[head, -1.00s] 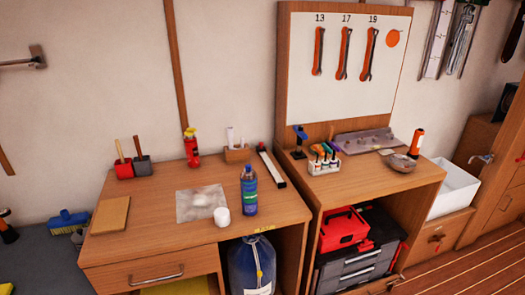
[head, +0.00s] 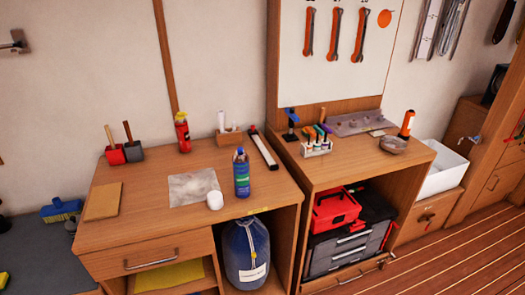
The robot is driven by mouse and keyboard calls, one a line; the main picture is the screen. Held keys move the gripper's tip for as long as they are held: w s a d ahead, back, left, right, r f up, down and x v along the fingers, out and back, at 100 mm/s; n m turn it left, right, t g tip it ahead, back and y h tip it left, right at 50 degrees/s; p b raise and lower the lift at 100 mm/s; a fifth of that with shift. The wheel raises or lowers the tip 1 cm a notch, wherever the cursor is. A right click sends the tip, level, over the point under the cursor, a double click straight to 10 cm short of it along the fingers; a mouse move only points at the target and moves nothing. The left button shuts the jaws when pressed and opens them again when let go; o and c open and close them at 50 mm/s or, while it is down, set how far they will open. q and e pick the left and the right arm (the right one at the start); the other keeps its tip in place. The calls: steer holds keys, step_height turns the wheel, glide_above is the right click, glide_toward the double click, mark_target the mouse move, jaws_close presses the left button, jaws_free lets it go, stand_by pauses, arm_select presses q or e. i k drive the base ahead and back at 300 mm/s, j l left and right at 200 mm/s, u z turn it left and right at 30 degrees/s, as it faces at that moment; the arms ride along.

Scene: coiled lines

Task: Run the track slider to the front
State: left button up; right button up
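A short track (head: 264,150) lies on the left wooden bench top, close to its right edge, running from back to front. It is a pale strip with a dark side and a dark piece at its far end. I cannot tell for sure which part is the slider, as it is too small here. Neither of my grippers shows in the head view.
A blue bottle (head: 242,174), white cup (head: 215,200) and grey cloth (head: 194,187) stand or lie left of the track. A wooden holder (head: 229,138) is just left of its far end. The right bench (head: 352,163) holds a marker rack (head: 317,146).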

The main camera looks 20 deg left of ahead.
mark_target(254, 131)
steer(key=i+l, duration=0.15)
steer(key=i, duration=0.2)
steer(key=i+l+u, duration=0.15)
steer(key=i, duration=0.2)
steer(key=i+l, duration=0.15)
steer(key=i, duration=0.25)
steer(key=u, duration=0.05)
